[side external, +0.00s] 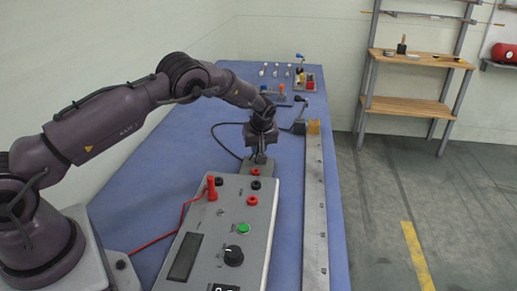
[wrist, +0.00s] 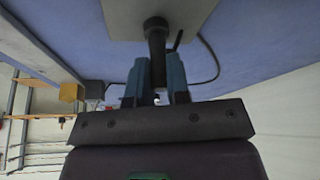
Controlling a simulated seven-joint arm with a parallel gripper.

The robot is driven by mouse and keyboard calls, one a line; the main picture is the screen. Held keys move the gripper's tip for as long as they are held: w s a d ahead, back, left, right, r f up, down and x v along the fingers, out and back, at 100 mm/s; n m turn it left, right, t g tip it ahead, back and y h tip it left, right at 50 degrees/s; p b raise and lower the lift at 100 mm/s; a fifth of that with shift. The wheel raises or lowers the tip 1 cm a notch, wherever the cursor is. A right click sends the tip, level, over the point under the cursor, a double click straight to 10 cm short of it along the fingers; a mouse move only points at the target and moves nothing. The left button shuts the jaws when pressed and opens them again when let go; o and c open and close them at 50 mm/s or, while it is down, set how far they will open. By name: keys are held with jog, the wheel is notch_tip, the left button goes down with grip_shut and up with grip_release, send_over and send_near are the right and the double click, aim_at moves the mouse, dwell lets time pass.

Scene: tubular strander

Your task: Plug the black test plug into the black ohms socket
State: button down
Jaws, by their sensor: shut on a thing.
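The black test plug (wrist: 157,40) is between the two blue-tipped fingers of my gripper (wrist: 160,85) in the wrist view. The black ohms socket (side external: 256,185) shows empty on the tester's top panel (side external: 230,215), in front of the gripper. A red socket (side external: 252,200) lies just nearer the camera.
A red plug (side external: 211,187) with a red lead stands upright at the panel's left. A black lead (side external: 213,135) loops across the blue table (side external: 180,150). A long metal rail (side external: 315,200) runs along the right. Small tools and coloured parts stand at the table's far end.

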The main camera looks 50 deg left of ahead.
notch_tip(320, 180, up, 3)
jog(key=shift+r, duration=0.1)
jog(key=s+d+r, duration=0.3)
jog(key=s+r, duration=0.2)
jog(key=s, duration=0.4)
jog(key=s+d+r, duration=0.4)
jog(key=s, duration=0.5)
jog(key=shift+r, duration=0.4)
jog(key=shift+s+d+f, duration=0.1)
jog(key=shift+f, duration=2.95)
jog(key=shift+f, duration=0.95)
jog(key=c, duration=1)
grip_release()
